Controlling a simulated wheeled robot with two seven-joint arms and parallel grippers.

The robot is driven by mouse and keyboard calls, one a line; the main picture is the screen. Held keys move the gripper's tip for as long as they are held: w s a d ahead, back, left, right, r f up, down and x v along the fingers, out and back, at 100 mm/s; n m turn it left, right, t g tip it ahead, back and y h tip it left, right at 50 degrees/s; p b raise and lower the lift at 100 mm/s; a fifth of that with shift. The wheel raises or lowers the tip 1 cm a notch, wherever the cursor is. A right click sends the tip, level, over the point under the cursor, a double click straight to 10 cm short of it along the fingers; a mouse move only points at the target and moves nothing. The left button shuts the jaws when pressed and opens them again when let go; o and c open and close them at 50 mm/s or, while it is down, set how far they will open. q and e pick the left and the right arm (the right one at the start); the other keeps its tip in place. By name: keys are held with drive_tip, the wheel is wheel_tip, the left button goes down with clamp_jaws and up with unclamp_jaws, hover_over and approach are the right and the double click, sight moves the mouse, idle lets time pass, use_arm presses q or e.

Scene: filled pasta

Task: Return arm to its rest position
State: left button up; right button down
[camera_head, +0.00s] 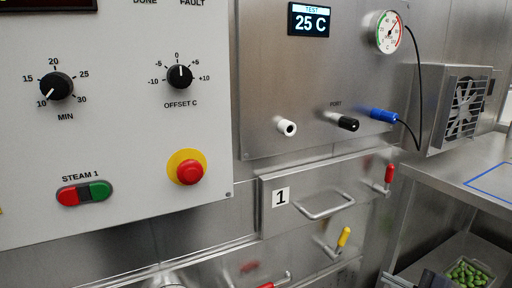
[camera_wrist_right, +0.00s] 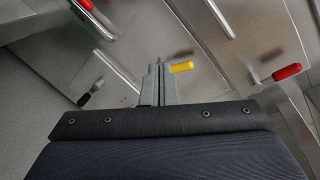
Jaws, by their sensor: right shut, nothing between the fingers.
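My right gripper (camera_head: 398,280) shows only in part at the bottom edge of the head view, right of centre, beside a tray of green pieces. In the right wrist view my right gripper (camera_wrist_right: 159,68) points up the picture from my dark wrist cover. Its two grey fingers are together with nothing between them. A yellow handle (camera_wrist_right: 182,67) appears just right of the fingertips in that view; I cannot tell whether they touch. My left gripper is in neither view.
A steel drawer front marked 1 (camera_head: 277,222) has a bar handle (camera_head: 325,205). Red (camera_head: 389,173) and yellow (camera_head: 344,237) levers stick out nearby. A tray of green pieces (camera_head: 492,266) sits under the steel counter (camera_head: 450,160). A control panel (camera_head: 120,130) fills the left.

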drive_tip(key=s+a+r+n+g+y+p, duration=0.2)
drive_tip(key=s+a+r+n+g+p, duration=0.65)
drive_tip(key=a+r+p, duration=0.65)
drive_tip(key=s+d+r+n+h+p, duration=0.1)
drive_tip(key=s+r+n+h+p, duration=0.5)
drive_tip(key=s+r+n+p, duration=0.3)
drive_tip(key=shift+s+r+n+t+p, duration=0.35)
drive_tip(key=shift+s+r+p, duration=0.05)
drive_tip(key=shift+s+p, duration=0.55)
